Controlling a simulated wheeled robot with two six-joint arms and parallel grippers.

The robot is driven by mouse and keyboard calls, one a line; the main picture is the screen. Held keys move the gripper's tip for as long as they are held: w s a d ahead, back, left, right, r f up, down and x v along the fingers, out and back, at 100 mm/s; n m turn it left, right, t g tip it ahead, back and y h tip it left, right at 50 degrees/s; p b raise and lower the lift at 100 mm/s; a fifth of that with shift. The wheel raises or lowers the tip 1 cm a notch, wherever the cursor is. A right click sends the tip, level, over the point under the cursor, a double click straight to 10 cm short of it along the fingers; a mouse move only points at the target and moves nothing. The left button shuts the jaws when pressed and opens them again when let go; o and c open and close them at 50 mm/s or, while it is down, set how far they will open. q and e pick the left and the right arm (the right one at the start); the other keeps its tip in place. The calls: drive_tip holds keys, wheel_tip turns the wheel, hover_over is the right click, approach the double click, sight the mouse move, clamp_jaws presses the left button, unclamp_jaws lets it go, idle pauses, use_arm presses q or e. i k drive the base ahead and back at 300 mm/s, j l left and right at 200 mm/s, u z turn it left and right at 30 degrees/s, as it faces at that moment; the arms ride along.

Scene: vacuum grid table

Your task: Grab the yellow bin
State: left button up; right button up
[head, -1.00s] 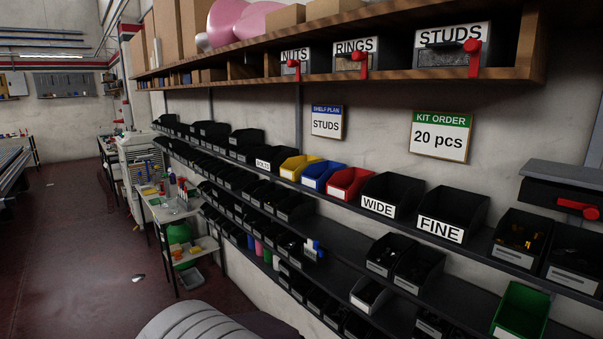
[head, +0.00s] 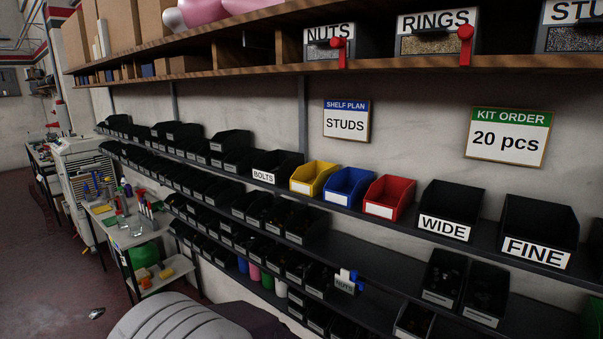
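The yellow bin (head: 314,178) stands on the upper black shelf in the head view, a little right of the middle. It is open-topped with a blank white label on its front, and it looks empty. The black BOLTS bin (head: 271,168) is on its left and the blue bin (head: 349,187) is close on its right. Neither of my grippers shows in the view.
A red bin (head: 390,197) and black bins marked WIDE (head: 449,212) and FINE (head: 538,232) continue rightward. A wooden shelf (head: 270,70) with NUTS and RINGS dispensers hangs above. Lower shelves hold black bins. A cart (head: 130,230) stands left; open floor (head: 40,270) lies beyond it.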

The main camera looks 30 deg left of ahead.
sight(309, 179)
drive_tip(key=j+z, duration=0.35)
drive_tip(key=j, duration=2.75)
drive_tip(key=i, duration=0.05)
